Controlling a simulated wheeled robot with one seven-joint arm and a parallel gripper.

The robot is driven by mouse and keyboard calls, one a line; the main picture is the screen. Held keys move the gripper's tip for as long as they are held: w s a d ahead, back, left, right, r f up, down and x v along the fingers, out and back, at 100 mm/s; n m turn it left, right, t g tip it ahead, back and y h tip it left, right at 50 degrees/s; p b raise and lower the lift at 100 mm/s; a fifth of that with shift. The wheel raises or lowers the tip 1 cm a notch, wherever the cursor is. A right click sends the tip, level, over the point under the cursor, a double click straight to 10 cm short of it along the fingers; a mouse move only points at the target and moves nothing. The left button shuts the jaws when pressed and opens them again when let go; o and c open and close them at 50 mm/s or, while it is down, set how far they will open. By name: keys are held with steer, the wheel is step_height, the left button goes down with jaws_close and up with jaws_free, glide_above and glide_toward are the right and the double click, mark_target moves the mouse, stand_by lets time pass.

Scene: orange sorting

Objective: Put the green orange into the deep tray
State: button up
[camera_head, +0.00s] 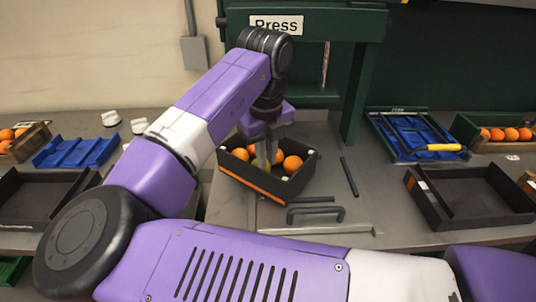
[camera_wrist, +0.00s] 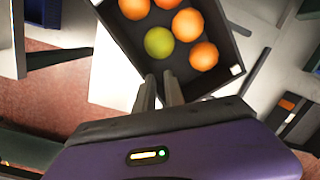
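The green orange (camera_wrist: 159,42) lies in a black box (camera_wrist: 232,52) among several orange ones. In the head view it shows as a yellow-green patch (camera_head: 257,163), partly hidden by my gripper (camera_head: 267,155). My gripper points down into this box. In the wrist view my gripper's fingers (camera_wrist: 160,82) stand slightly apart with nothing between them, just short of the green orange. A black tray (camera_head: 431,205) stands empty at the right, and another black tray (camera_head: 20,214) stands empty at the left. I cannot tell which one is the deep tray.
A blue tray (camera_head: 75,152) lies at the left; a green-framed blue tray (camera_head: 405,138) with a yellow-handled tool is at the back right. Crates of oranges stand at both far sides. A dark handle (camera_head: 318,213) and a rod (camera_head: 349,176) are near the box. The green press (camera_head: 350,90) rises behind.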

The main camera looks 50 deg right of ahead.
mark_target(271, 180)
steer(key=shift+g+y, duration=0.5)
steer(key=shift+y, duration=0.1)
steer(key=f, duration=0.2)
steer(key=s+a+f, duration=0.1)
steer(key=s+f, duration=0.1)
steer(key=f, duration=0.1)
steer(key=shift+s+a+f, duration=0.1)
steer(key=shift+a+f, duration=0.05)
steer(key=shift+f, duration=0.2)
step_height(271, 180, up, 10)
steer(key=p, duration=0.8)
steer(key=shift+w+f, duration=0.25)
